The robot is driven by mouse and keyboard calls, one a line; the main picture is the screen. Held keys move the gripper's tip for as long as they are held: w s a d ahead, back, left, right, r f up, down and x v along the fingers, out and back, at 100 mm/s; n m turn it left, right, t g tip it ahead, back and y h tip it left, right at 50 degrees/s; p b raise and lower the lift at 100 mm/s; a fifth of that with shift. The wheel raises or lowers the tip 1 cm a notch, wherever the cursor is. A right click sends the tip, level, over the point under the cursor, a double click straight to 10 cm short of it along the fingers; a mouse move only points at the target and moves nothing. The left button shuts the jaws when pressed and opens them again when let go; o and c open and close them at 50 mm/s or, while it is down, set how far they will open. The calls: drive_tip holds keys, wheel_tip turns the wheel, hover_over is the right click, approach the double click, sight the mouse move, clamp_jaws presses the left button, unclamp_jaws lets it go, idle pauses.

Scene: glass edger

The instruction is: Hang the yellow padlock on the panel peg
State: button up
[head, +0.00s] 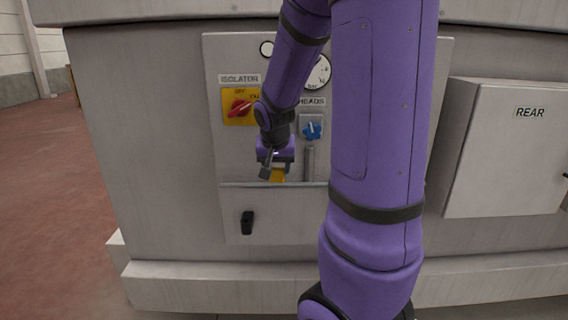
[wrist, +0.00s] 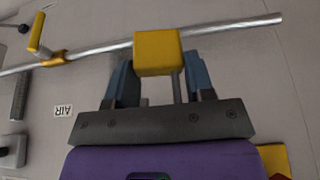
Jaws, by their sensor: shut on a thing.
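The yellow padlock (head: 278,176) is in my gripper (head: 270,165), low in front of the grey panel. In the wrist view the padlock's square yellow body (wrist: 158,52) sits at the fingertips, and a thin grey bar, apparently its shackle, runs back between the blue-grey fingers (wrist: 160,80). My gripper is shut on the padlock. A black stub (head: 247,222) stands out low on the panel, below and left of the padlock. A small dark knob (wrist: 22,28) shows at the wrist view's upper left. I cannot tell which one is the peg.
A metal rail (head: 232,184) crosses the panel right behind the padlock. A yellow-handled valve (wrist: 40,35) sits on it. A red isolator switch (head: 240,107), a blue knob (head: 311,130) and a gauge (head: 319,74) are above. My arm hides the panel's right part.

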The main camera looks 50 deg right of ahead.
drive_tip(key=shift+s+d+r+m, duration=0.15)
drive_tip(key=shift+s+d+r, duration=0.15)
drive_tip(key=shift+s, duration=0.15)
drive_tip(key=shift+s+d+r+m, duration=0.15)
drive_tip(key=shift+s+r, duration=0.15)
drive_tip(key=shift+s, duration=0.15)
drive_tip(key=w+d+f, duration=0.1)
drive_tip(key=w+d, duration=0.4)
drive_tip(key=d, duration=0.1)
drive_tip(key=shift+w+d, duration=0.4)
